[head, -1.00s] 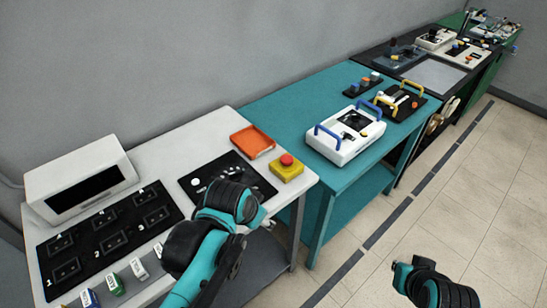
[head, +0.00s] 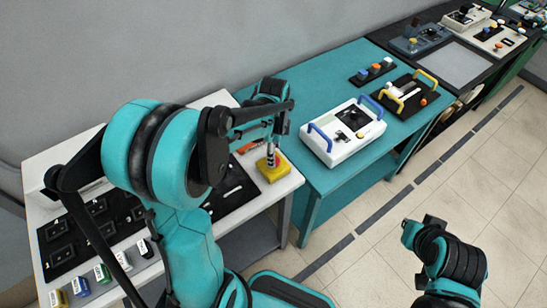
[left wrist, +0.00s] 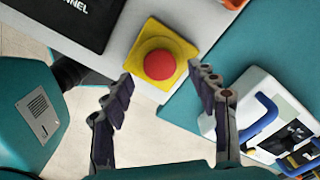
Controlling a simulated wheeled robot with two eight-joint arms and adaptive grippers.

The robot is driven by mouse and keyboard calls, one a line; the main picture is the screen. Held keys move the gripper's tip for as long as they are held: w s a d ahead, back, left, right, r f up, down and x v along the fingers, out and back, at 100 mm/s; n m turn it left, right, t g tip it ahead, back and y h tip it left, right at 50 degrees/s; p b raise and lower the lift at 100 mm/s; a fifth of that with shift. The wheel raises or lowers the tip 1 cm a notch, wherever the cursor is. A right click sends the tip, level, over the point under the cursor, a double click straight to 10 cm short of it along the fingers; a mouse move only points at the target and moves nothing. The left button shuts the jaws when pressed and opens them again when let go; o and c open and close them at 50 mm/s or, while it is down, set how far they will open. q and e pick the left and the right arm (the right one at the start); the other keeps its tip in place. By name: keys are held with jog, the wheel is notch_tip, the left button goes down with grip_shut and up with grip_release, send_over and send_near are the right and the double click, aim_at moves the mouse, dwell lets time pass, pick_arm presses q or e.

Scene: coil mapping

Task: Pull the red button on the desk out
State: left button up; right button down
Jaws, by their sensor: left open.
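The red button (left wrist: 159,65) sits on a yellow box (left wrist: 178,43) at the right front corner of the white desk. In the head view the yellow box (head: 278,172) shows, with the button partly hidden behind my left gripper's fingers. My left gripper (head: 270,150) is right above the button and points down at it. In the left wrist view my left gripper (left wrist: 161,78) is open, one finger to each side of the button, with nothing between the pads but open room. Contact cannot be told. My right gripper (head: 424,222) hangs over the floor at the lower right, its fingers unclear.
The white desk (head: 205,101) holds a black panel and several small coloured labelled blocks. A teal table (head: 335,85) adjoins it on the right, with a white device (head: 335,145) with blue handles. An orange tray on the desk is mostly hidden behind my left gripper.

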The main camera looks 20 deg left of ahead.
pick_arm(q)
jog(key=shift+f+b, duration=0.35)
jog(key=shift+f, duration=1.1)
grip_shut()
notch_tip(320, 180, up, 2)
jog(key=shift+r+p, duration=0.1)
jog(key=shift+p, duration=0.7)
grip_release()
